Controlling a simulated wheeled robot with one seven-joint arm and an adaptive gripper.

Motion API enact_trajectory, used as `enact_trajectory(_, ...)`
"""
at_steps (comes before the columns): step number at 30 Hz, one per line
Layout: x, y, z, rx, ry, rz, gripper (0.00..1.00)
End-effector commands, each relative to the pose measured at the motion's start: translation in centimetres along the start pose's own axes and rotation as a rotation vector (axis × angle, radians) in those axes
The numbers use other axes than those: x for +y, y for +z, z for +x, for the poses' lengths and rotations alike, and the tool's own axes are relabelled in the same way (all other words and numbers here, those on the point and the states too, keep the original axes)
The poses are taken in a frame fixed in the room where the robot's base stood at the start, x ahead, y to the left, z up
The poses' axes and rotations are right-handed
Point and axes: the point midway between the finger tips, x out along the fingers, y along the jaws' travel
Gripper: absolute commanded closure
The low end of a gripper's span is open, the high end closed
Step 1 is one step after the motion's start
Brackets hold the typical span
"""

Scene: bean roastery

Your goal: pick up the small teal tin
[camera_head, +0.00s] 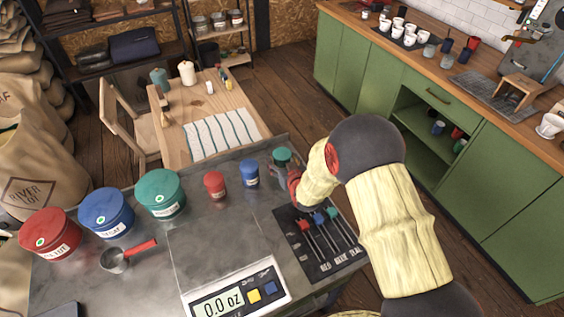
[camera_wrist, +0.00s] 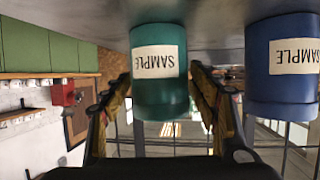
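The small teal tin (camera_head: 282,155) stands upright on the grey metal table, to the right of the small blue tin (camera_head: 249,173) and small red tin (camera_head: 214,185). In the wrist view, which is upside down, the teal tin (camera_wrist: 160,95) with its SAMPLE label sits between the fingers of my gripper (camera_wrist: 163,88). One finger is on each side of it, with narrow gaps seeming to show. The blue tin (camera_wrist: 283,90) is just outside the right-hand finger. In the head view my gripper (camera_head: 291,176) is at the teal tin, partly hidden by my wrist.
Large red (camera_head: 52,238), blue (camera_head: 107,216) and teal (camera_head: 161,198) canisters stand at the table's left, near a red-handled scoop (camera_head: 117,258). A scale (camera_head: 234,291) and slider panel (camera_head: 318,252) lie in front. A wooden table (camera_head: 178,142) stands behind.

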Motion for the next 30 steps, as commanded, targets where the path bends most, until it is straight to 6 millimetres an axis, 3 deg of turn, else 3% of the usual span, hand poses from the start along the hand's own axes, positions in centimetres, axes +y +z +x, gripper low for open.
enact_trajectory(20,0.0,0.03,-0.01,0.0,0.0,0.0,0.81)
enact_trajectory(30,-0.01,-0.35,-0.12,0.001,0.0,0.0,0.82)
